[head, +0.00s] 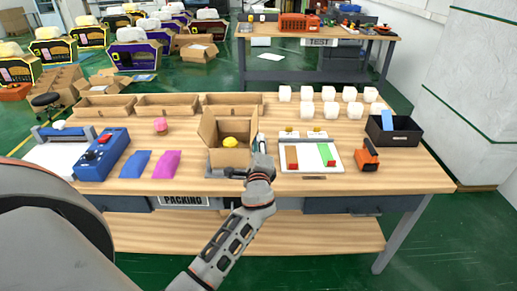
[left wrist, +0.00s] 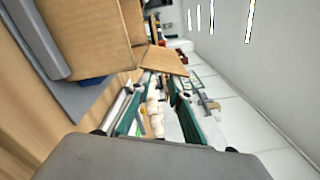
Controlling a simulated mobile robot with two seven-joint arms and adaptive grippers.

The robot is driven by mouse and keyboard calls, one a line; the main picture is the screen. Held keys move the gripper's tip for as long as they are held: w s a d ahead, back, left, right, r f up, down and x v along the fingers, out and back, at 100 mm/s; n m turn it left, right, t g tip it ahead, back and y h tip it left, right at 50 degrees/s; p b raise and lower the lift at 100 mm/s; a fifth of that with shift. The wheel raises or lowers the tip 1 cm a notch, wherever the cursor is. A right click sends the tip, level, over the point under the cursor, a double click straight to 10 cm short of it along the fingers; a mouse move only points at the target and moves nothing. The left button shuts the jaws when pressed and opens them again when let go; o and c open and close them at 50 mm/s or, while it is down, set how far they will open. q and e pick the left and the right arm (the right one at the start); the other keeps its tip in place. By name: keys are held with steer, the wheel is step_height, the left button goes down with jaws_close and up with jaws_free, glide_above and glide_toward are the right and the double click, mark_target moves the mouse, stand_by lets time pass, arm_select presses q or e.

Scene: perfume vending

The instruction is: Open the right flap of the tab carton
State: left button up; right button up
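The brown tab carton (head: 229,158) stands on the table with its top open. A yellow item (head: 230,141) shows inside it. Its left flap (head: 207,128) and right flap (head: 253,124) stand up. My left gripper (head: 261,146) is close beside the carton's right side. In the left wrist view the carton (left wrist: 90,35) fills the upper left, and a brown flap (left wrist: 165,60) lies just past the fingertips (left wrist: 161,76). The fingers are apart with nothing visible held between them. Whether they touch the flap is unclear. My right gripper is not in view.
A white tray (head: 333,167) with red and green pieces lies right of the gripper. An orange tool (head: 367,157) and a dark bin (head: 404,137) stand farther right. White cubes (head: 307,110) stand behind.

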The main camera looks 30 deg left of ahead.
arm_select(q)
steer(key=shift+v, duration=1.55)
steer(key=s+a+f+n+g+h, duration=0.1)
steer(key=s+a+f+n+g, duration=0.2)
steer(key=s, duration=0.5)
steer(key=s+f+n+g, duration=0.1)
steer(key=s+f+n, duration=0.2)
steer(key=s+f, duration=0.3)
steer(key=s+d+f+n+g+h, duration=0.1)
steer(key=s+d+g+h, duration=0.1)
steer(key=s, duration=0.6)
steer(key=s+d+f+n+g+h, duration=0.2)
steer(key=s, duration=0.7)
steer(key=w+d+f+n+t+h, duration=0.2)
steer(key=d+f+h, duration=0.5)
steer(key=d+f, duration=0.6)
steer(key=d+t, duration=0.1)
steer(key=d, duration=0.2)
steer(key=shift+f+n+t, duration=0.3)
steer(key=shift+f, duration=0.05)
steer(key=shift+d, duration=0.1)
